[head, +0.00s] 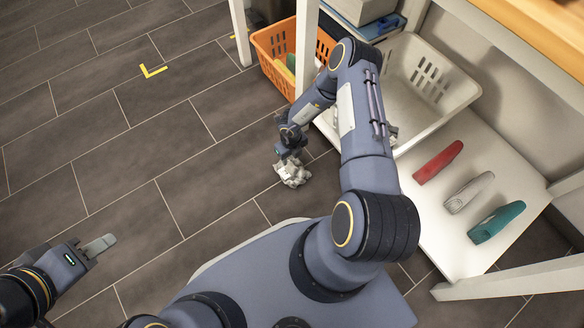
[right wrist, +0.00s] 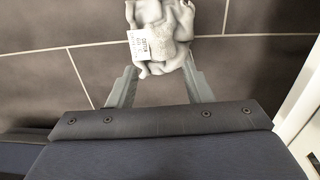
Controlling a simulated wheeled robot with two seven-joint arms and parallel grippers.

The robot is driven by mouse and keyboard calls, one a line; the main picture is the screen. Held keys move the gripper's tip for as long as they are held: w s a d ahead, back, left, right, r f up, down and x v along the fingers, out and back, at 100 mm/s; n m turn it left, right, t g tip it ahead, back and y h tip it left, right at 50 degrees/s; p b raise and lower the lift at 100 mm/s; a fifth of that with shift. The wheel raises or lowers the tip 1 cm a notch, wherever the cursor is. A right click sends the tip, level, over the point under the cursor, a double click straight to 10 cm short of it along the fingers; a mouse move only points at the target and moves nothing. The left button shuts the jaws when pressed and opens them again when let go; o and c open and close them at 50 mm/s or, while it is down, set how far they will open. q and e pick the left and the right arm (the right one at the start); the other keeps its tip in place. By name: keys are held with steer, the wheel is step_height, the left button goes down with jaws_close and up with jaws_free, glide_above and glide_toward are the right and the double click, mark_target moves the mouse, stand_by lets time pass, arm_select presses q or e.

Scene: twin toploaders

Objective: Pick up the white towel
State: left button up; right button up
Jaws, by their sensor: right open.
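A crumpled white towel (head: 292,172) with a printed tag lies on the dark tiled floor near the middle of the head view. It also shows at the top of the right wrist view (right wrist: 160,35). My right gripper (head: 286,158) reaches down to it. In the right wrist view its fingers (right wrist: 160,85) are apart, with the lower part of the towel near and between their tips. I cannot tell whether they touch it. My left gripper (head: 101,245) is over bare floor at the lower left, apart from the towel; its finger gap is not clear.
An orange basket (head: 268,45) stands beyond the towel by a white table leg (head: 239,32). A white basket (head: 462,92) sits on a low white shelf (head: 440,232) with rolled red (head: 438,161), grey-white (head: 469,192) and teal (head: 497,222) items. The left floor is clear.

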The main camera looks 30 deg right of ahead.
mark_target(292, 166)
step_height(292, 166, down, 6)
steer(key=b, duration=0.3)
steer(key=shift+d, duration=0.15)
jaws_close()
